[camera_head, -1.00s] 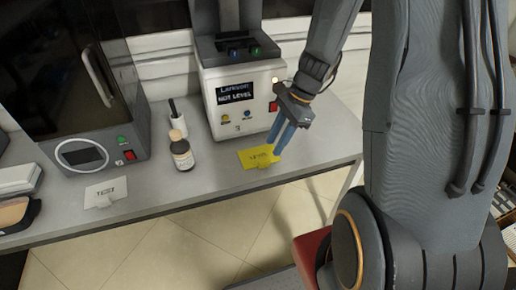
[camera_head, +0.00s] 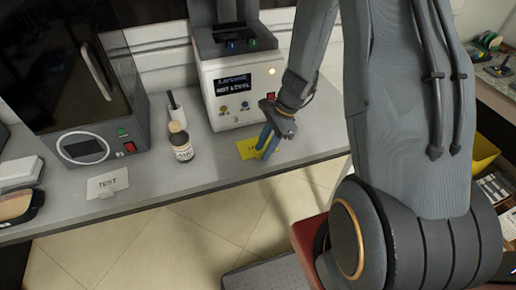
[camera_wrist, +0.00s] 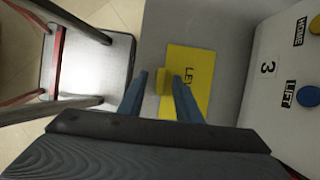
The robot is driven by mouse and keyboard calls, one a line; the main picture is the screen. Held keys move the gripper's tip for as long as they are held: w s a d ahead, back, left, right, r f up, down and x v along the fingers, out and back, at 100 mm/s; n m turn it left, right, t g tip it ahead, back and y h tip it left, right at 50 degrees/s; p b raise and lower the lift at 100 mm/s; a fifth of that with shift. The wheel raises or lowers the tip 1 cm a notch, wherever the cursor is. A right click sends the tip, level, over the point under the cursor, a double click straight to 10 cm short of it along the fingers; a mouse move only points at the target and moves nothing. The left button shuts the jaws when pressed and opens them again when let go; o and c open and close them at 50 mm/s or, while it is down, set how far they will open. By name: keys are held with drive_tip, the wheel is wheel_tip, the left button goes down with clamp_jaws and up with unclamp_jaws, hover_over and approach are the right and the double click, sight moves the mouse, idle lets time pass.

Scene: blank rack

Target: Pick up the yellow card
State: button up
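The yellow card (camera_head: 246,150) lies flat on the grey bench in front of the white machine, partly hidden by my fingers in the head view. In the wrist view the card (camera_wrist: 207,72) shows dark lettering, and a small yellow tab (camera_wrist: 163,82) stands at its left edge. My gripper (camera_head: 263,146) points down at the card's right part. In the wrist view its blue fingers (camera_wrist: 160,75) are apart, one on each side of the tab, with a gap visible. I cannot tell whether either finger touches it.
A brown bottle (camera_head: 181,144) stands left of the card. A white TEST card (camera_head: 107,183) lies farther left. The white machine (camera_head: 226,88) with a NOT LEVEL display stands close behind the yellow card. The bench front edge is near; bench right of my gripper is clear.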

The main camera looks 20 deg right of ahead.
clamp_jaws()
drive_tip(key=shift+r, duration=0.2)
